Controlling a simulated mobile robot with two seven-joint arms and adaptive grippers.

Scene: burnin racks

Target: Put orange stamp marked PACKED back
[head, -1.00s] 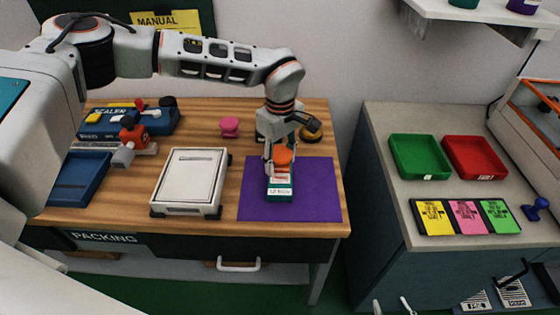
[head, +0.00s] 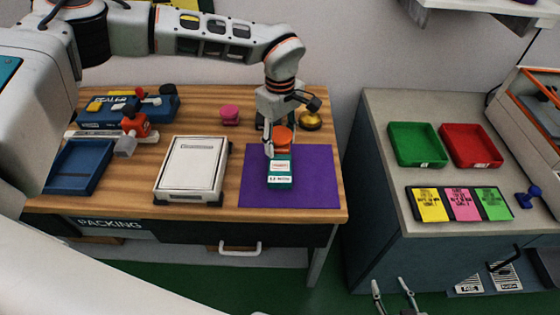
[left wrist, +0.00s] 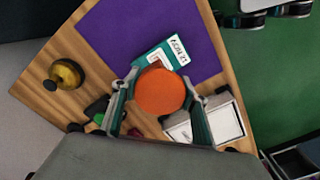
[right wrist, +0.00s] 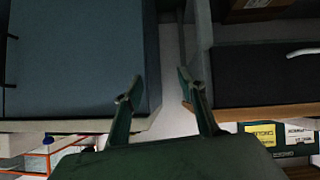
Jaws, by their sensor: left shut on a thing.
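The orange stamp (head: 281,137) is in my left gripper (head: 280,148), above the packing bench near the back edge of the purple mat (head: 315,178). In the left wrist view its round orange top (left wrist: 160,92) sits between the two fingers. No PACKED lettering is readable on it. A teal box (head: 280,171) with a white label lies on the mat, just in front of the stamp. My right gripper (right wrist: 158,88) is open and empty, low in front of the dark cabinet; its fingertips also show at the bottom of the head view (head: 392,287).
A pink stamp (head: 230,115) and a brass dome (head: 310,121) stand at the back, with a dark item partly hidden behind my left gripper. A white scale (head: 193,167), blue tray (head: 76,167) and sealer (head: 122,110) are left. Green (head: 416,145) and red (head: 470,146) trays are right.

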